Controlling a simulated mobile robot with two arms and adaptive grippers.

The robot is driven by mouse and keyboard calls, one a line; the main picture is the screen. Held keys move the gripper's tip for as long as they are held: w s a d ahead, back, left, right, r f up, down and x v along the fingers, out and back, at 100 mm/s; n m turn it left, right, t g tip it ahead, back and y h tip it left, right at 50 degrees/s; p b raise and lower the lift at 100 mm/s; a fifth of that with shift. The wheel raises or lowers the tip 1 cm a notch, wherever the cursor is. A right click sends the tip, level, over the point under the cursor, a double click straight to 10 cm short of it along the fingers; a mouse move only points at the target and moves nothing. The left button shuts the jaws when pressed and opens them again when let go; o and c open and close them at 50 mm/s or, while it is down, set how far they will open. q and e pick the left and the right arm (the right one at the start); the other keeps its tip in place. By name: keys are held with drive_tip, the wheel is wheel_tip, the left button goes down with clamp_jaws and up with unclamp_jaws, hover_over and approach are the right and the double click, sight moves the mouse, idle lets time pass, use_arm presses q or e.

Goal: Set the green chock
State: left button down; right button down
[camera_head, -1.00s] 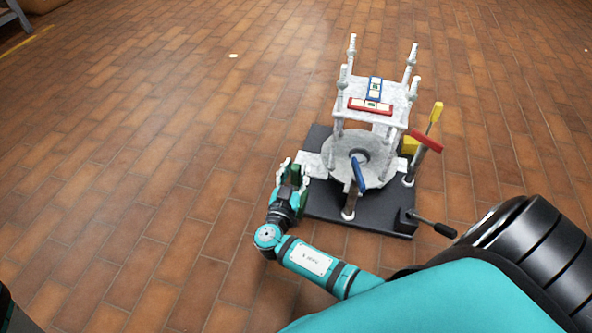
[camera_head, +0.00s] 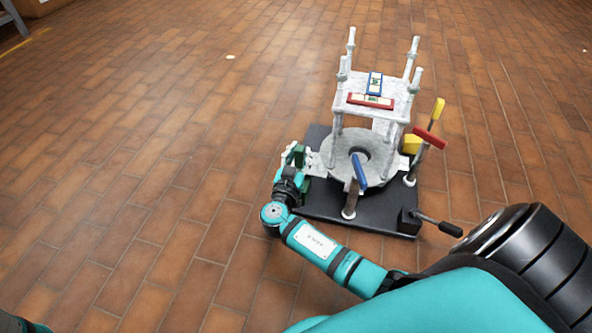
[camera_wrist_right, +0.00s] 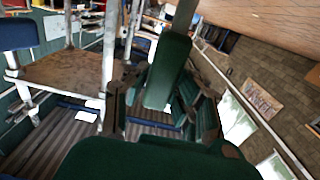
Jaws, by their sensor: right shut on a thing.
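My right gripper (camera_head: 299,168) is shut on the green chock (camera_head: 296,155), at the left edge of the black base in the head view. The fingers and the arm partly hide the chock, and I cannot tell whether it touches the base. In the right wrist view, the dark green chock (camera_wrist_right: 168,70) fills the middle, close to the camera. My left gripper is not in view.
The black base (camera_head: 332,208) carries a round grey flange (camera_head: 338,153) and a pale frame with posts (camera_head: 345,83). Blue (camera_head: 358,170), red (camera_head: 429,137) and yellow (camera_head: 438,108) handles stand around it. A black-handled lever (camera_head: 438,225) sticks out right. Tiled floor left is clear.

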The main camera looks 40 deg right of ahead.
drive_tip(key=shift+w+d+r, duration=0.1)
drive_tip(key=shift+d, duration=0.1)
drive_tip(key=c, duration=1.1)
unclamp_jaws()
